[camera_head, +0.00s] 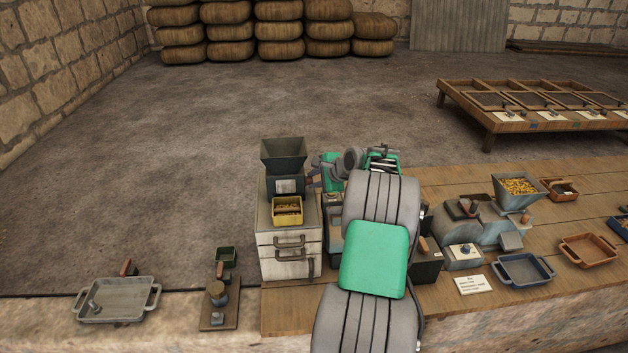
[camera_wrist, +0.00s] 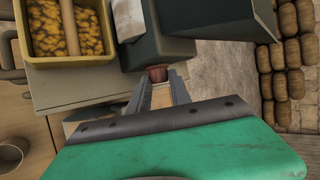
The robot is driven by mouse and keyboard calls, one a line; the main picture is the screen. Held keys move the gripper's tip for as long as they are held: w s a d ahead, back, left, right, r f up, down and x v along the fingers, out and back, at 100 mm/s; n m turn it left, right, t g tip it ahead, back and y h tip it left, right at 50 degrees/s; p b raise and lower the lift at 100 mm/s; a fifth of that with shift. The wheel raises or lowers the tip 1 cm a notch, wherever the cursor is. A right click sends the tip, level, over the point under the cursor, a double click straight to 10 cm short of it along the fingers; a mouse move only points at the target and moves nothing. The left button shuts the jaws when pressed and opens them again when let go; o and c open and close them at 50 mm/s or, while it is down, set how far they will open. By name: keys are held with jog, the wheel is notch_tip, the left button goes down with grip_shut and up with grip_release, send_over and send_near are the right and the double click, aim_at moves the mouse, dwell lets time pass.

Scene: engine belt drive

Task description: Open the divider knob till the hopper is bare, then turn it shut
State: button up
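A dark hopper (camera_head: 284,155) stands on a white drawer cabinet (camera_head: 290,240); the part of its inside that shows looks dark, with no grain seen. Below it, a yellow tray (camera_head: 276,218) holds yellow-brown grain, also seen in the wrist view (camera_wrist: 68,35). A reddish-brown knob (camera_wrist: 157,71) sticks out from the machine's side. My gripper (camera_wrist: 161,84) is at this knob, its two fingers apart with the knob between or just beyond their tips. Whether they press on it cannot be told. In the head view my gripper (camera_head: 314,178) is small, right of the hopper body.
A second machine with a grain-filled hopper (camera_head: 518,187) stands on the wooden bench to the right, near a blue tray (camera_head: 524,284) and an orange-brown tray (camera_head: 588,263). A grey tray (camera_head: 117,312) lies at the left. Sacks (camera_head: 275,30) are stacked behind; the floor between is clear.

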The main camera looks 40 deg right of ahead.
grip_shut()
jog(key=shift+a, duration=0.15)
jog(key=shift+f+t+b, duration=0.3)
jog(key=shift+t+b, duration=0.1)
jog(key=shift+b, duration=0.8)
jog(key=t+b, duration=0.1)
jog(key=b, duration=0.2)
jog(key=t+h+b, duration=0.1)
jog(key=b, duration=0.2)
jog(key=shift+s+f+n, duration=0.2)
jog(key=shift+f+n, duration=0.15)
jog(key=shift+n, duration=0.05)
jog(key=t+b, duration=0.1)
jog(key=b, duration=0.3)
jog(key=shift+n+h, duration=0.3)
jog(key=shift+h, duration=0.1)
jog(key=shift+r+t+b, duration=0.15)
jog(key=shift+t+b, duration=0.45)
jog(key=shift+b, duration=0.3)
jog(key=shift+r, duration=0.1)
